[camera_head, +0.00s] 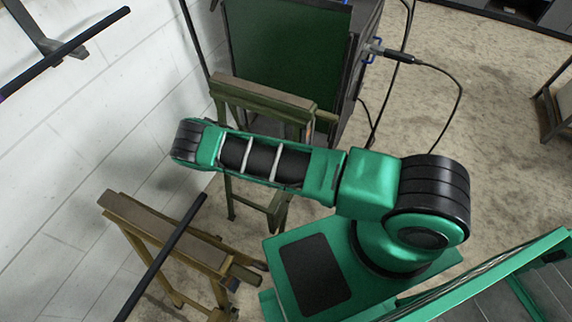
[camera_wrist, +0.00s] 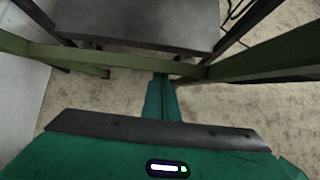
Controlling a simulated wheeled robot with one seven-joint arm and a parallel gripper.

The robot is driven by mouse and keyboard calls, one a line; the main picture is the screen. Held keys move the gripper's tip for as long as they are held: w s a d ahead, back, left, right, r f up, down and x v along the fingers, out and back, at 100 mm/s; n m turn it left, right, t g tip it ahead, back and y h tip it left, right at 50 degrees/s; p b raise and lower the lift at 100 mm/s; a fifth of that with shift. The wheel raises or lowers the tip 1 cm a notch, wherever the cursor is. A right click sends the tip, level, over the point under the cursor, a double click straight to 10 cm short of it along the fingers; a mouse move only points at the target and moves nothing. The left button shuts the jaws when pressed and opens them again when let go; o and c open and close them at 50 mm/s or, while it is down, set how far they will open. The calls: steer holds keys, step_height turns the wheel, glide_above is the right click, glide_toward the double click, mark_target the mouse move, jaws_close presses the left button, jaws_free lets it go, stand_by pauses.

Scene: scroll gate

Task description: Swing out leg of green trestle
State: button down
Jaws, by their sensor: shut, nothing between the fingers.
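The green trestle (camera_head: 262,95) stands near the wall behind my arm, its worn top beam tilted in the head view. My arm crosses in front and hides part of its legs. In the wrist view, olive-green trestle bars run in from the left (camera_wrist: 55,52) and from the right (camera_wrist: 265,62) and come close together near the middle. My gripper (camera_wrist: 161,82) is shut and empty, with its fingertips at the near edge of these bars. I cannot tell whether they touch. My gripper does not show in the head view.
A yellow-brown trestle (camera_head: 170,230) stands at the lower left by the white wall (camera_head: 70,190). A dark cabinet with a green panel (camera_head: 285,45) stands behind the green trestle, with a cable and blue-handled fitting (camera_head: 375,50). Dark rods stick out at left.

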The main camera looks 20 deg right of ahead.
steer(key=shift+w+d+r, duration=0.35)
steer(key=shift+d, duration=0.1)
steer(key=s+a+f, duration=0.3)
steer(key=v, duration=1)
steer(key=shift+a+r, duration=0.2)
steer(key=shift+r, duration=0.15)
